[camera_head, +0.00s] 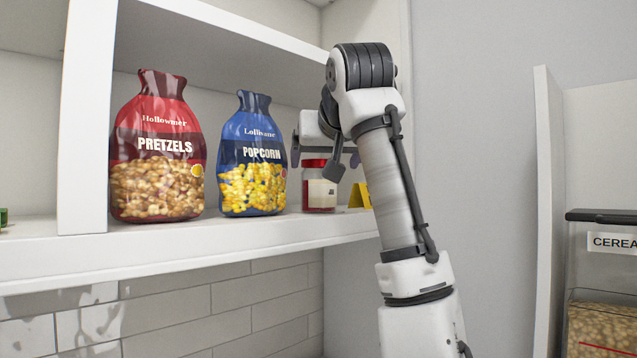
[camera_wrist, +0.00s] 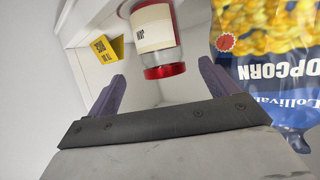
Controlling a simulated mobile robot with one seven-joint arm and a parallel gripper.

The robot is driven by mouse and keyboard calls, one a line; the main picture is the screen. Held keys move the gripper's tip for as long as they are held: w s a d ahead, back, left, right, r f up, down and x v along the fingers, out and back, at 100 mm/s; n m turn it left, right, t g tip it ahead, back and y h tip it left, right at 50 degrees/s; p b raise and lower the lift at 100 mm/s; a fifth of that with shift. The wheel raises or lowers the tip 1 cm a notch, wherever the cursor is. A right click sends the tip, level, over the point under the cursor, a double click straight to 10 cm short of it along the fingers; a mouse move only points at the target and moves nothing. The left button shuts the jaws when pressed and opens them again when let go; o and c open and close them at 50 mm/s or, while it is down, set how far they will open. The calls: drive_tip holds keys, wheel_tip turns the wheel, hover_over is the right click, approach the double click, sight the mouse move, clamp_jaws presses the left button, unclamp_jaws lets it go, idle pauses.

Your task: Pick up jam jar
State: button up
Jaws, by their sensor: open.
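The jam jar (camera_head: 319,194) has a red lid, a pale label and dark red contents. It stands upright on the shelf, right of the popcorn bag. My gripper (camera_head: 325,157) is at the lid's height, with a finger seen on either side of the jar. In the wrist view the picture is upside down, and the jar (camera_wrist: 154,32) lies between and just beyond the spread fingertips (camera_wrist: 160,74). My gripper is open and holds nothing. The exact depth between fingertips and jar is hard to tell.
A blue popcorn bag (camera_head: 252,160) stands close left of the jar, with a red pretzels bag (camera_head: 157,150) further left. A yellow card (camera_head: 361,196) stands to the right near the side wall. The shelf edge (camera_head: 190,240) runs in front. A cereal container (camera_head: 600,270) is far right.

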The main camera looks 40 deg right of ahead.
sight(318, 175)
drive_tip(key=p+x, duration=0.2)
drive_tip(key=x, duration=0.5)
drive_tip(key=shift+w+f, duration=0.1)
drive_tip(key=shift+f, duration=0.05)
drive_tip(key=shift+c, duration=0.5)
drive_tip(key=shift+a, duration=0.1)
drive_tip(key=c, duration=1.2)
